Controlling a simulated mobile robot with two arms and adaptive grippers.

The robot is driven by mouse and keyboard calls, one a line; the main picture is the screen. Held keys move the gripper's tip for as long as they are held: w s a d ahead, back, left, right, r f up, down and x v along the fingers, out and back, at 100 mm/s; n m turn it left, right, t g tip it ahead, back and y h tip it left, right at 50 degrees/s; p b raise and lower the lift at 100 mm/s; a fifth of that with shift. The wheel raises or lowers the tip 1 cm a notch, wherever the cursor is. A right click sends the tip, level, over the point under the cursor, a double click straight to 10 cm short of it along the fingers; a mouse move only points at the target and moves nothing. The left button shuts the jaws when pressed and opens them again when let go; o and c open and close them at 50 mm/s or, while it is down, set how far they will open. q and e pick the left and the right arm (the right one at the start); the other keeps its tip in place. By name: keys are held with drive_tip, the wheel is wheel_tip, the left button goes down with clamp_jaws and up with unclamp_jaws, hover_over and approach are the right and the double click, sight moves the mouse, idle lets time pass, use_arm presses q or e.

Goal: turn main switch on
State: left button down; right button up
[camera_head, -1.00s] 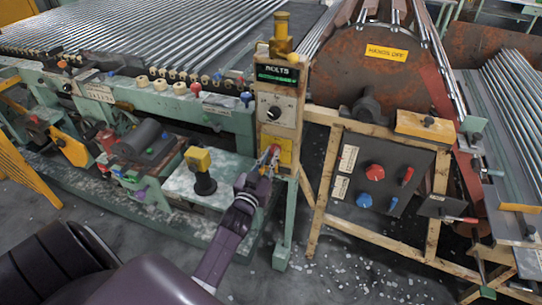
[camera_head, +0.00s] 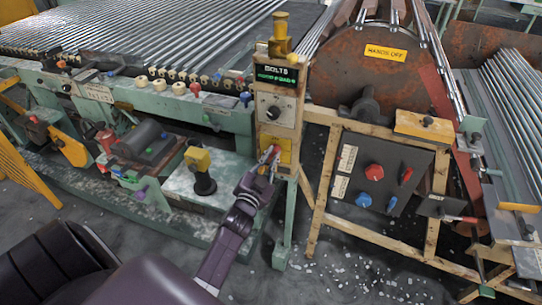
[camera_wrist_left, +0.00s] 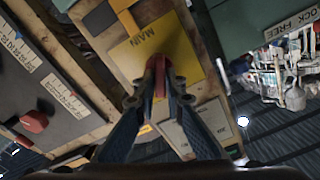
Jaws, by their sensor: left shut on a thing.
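The main switch is a red lever (camera_wrist_left: 159,74) on a yellow plate (camera_wrist_left: 172,42) marked MAIN in the left wrist view. In the head view the yellow plate (camera_head: 285,158) is low on the front of a narrow post. My left gripper (camera_head: 270,157) reaches up to it from below. Its fingers (camera_wrist_left: 160,97) are shut on the red lever, one on each side, and partly hide it. A display (camera_head: 277,76) labelled BOLTS higher on the post shows green text. My right gripper is not in view.
A black dial (camera_head: 273,113) sits above the switch plate. Right of the post, a dark panel (camera_head: 385,160) carries red and blue knobs within a wooden frame.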

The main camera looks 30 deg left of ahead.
use_arm(q)
drive_tip(key=m, duration=0.2)
drive_tip(key=shift+d+f+m, duration=0.1)
drive_tip(key=shift+m, duration=0.3)
drive_tip(key=m+b, duration=0.1)
drive_tip(key=m, duration=0.2)
drive_tip(key=shift+f+m, duration=0.15)
drive_tip(key=shift+m, duration=0.15)
drive_tip(key=m+b, duration=0.1)
drive_tip(key=m, duration=0.5)
drive_tip(key=shift+d+f+b, duration=0.1)
drive_tip(key=shift+f+b, duration=0.05)
drive_tip(key=shift+b, duration=0.15)
drive_tip(key=c, duration=2)
unclamp_jaws()
